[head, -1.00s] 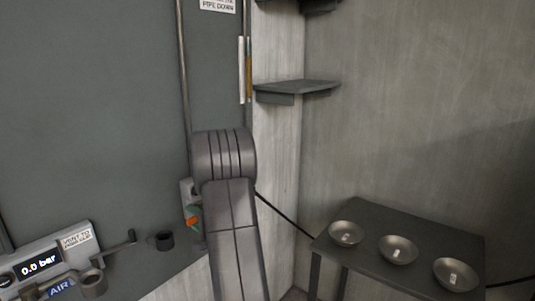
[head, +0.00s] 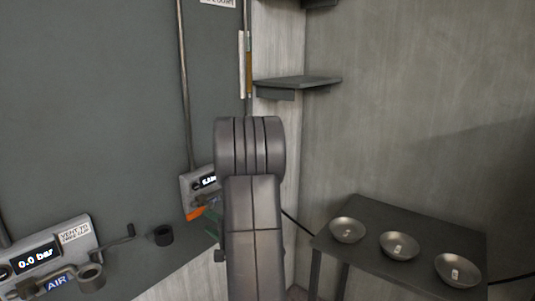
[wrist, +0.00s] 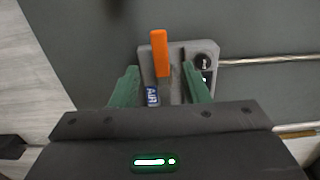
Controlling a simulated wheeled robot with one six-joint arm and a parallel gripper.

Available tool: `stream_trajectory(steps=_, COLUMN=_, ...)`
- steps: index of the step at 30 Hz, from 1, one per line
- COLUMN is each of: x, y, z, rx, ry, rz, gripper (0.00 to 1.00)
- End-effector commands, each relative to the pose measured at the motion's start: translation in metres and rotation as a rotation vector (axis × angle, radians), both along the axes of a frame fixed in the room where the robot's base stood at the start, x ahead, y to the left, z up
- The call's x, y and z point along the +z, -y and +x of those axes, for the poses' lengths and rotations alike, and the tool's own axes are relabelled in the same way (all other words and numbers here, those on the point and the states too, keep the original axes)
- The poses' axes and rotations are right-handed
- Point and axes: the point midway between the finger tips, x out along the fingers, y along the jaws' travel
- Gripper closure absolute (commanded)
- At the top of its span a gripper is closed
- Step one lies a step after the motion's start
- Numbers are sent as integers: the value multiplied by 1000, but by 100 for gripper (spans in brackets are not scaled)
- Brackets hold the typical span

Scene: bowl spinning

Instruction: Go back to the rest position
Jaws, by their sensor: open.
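My gripper (wrist: 160,92) shows in the wrist view with its two green fingers apart and nothing between them. Past the fingertips is a grey wall unit (wrist: 178,62) with an orange lever (wrist: 160,52), a blue AIR label and a small dark dial or display. In the head view my arm stands in the middle, and part of the green gripper (head: 213,220) shows at its left side. The wall unit (head: 197,187) is just left of my arm there, with its orange lever (head: 196,213) partly covered. I cannot tell from the views whether the fingers touch the unit.
A dark table (head: 375,212) at the right carries three metal bowls (head: 347,230), each with a small pale label. A corner shelf (head: 297,84) is on the wall behind my arm. A panel reading 0.0 bar (head: 45,262) is at the lower left, near a dark cup (head: 162,236).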

Motion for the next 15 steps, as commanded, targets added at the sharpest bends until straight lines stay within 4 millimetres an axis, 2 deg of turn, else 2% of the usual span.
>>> stream_trajectory(steps=6, x=2, y=-36, z=26, rx=4, ry=1, rz=1, gripper=58)
stream_trajectory(steps=15, x=-1, y=-80, z=61, rx=1, ry=8, rz=-6, gripper=58)
